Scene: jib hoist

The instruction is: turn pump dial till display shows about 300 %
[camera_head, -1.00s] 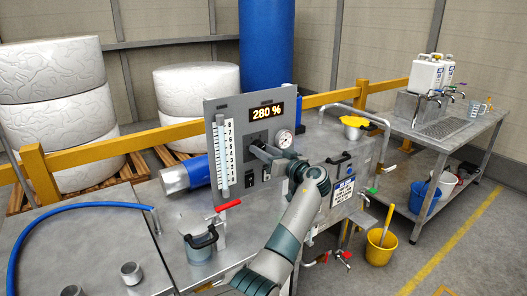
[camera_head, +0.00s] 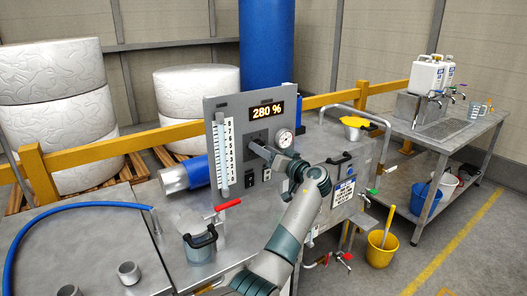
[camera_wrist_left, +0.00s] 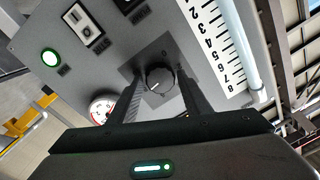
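The display (camera_head: 267,110) at the top of the grey pump panel (camera_head: 226,103) reads 280 % in orange digits. The pump dial (camera_wrist_left: 159,79) is a round dark knob with a light pointer mark, on a dark square plate in the left wrist view. My left gripper (camera_head: 254,146) reaches the panel below the display and covers the dial in the head view. In the left wrist view my left gripper (camera_wrist_left: 159,84) has one finger on each side of the dial, with a small gap visible, so it looks open. My right gripper is not in view.
A gauge (camera_head: 284,138) sits right of the dial, and a white numbered scale (camera_head: 222,150) stands at the panel's left. A lidded pot (camera_head: 199,241) and a red-handled lever (camera_head: 228,205) are in front. A green lamp (camera_wrist_left: 50,57) is lit.

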